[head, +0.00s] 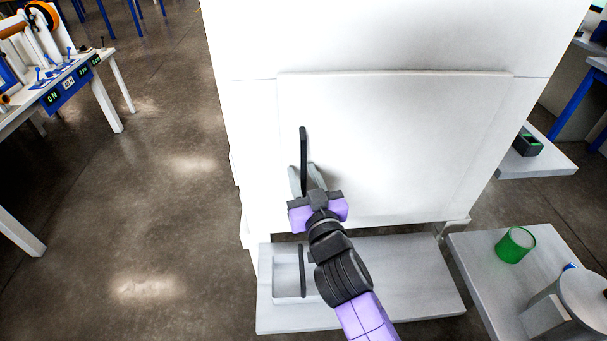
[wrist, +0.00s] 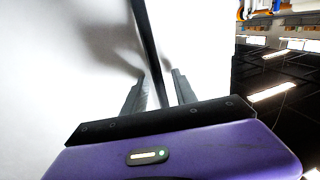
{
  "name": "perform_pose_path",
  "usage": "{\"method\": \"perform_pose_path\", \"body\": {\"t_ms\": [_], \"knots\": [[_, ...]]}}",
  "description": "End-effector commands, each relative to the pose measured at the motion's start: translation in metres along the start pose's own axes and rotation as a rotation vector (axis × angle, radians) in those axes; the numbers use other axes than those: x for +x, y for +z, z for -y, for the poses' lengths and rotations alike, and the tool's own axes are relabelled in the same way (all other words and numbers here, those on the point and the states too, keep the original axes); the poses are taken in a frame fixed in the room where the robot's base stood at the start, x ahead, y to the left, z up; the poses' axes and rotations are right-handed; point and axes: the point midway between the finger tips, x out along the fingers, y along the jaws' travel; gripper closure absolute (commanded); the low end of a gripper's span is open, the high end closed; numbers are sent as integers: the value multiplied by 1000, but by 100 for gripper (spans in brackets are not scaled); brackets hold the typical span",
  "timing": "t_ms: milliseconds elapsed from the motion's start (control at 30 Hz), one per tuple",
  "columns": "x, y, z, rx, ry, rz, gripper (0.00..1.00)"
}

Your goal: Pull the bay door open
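The bay door (head: 400,140) is a large white panel on the front of a white cabinet, and it looks shut. Its black upright bar handle (head: 303,145) is near the door's left edge. My gripper (head: 305,172) is at the lower part of the handle, with one grey finger on each side of it. In the wrist view, the handle (wrist: 147,35) runs between the two fingers of my gripper (wrist: 157,78). Gaps show between the bar and both fingers, so the gripper is open around it.
A table at right holds a green can (head: 515,245) and a grey vessel (head: 585,295). A workbench (head: 100,85) stands at left. The floor (head: 170,200) between is clear.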

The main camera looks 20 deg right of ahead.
Motion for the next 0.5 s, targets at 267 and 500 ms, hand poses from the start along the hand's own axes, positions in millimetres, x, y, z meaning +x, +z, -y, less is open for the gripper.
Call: {"method": "perform_pose_path", "body": {"t_ms": [267, 500], "knots": [[0, 0, 0, 0, 0, 0, 100], [0, 0, 0, 0, 0, 0, 100]]}}
